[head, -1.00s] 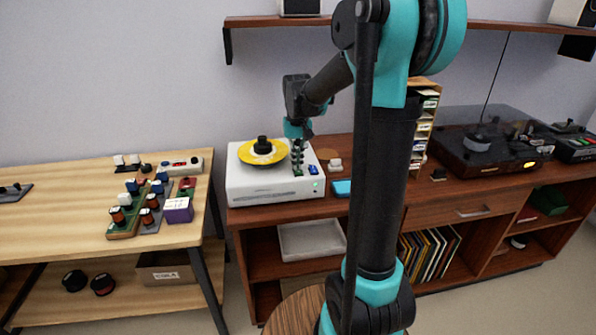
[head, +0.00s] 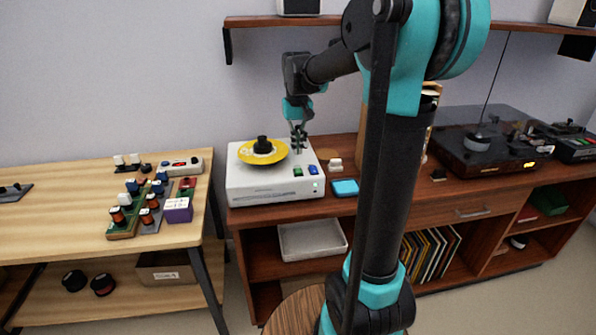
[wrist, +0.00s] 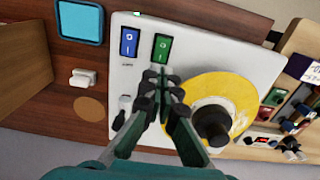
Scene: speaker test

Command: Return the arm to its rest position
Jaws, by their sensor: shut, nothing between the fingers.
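My gripper (head: 299,147) is shut and empty. It points down above the right part of the white test box (head: 275,188), apart from it as far as the head view shows. In the wrist view my gripper (wrist: 160,82) shows with its fingertips together, in front of the box's top. The box carries a yellow cone (head: 263,152) with a black centre, left of my gripper. A green switch (head: 298,172) and a blue switch (head: 313,169) sit at the box's right front; they also show in the wrist view as green (wrist: 161,48) and blue (wrist: 129,42).
A blue pad (head: 345,188) and a small white block (head: 335,164) lie right of the box. A turntable (head: 480,150) stands farther right. A wooden bench (head: 70,200) with parts is at left. A shelf (head: 270,21) runs above. Open air surrounds my gripper.

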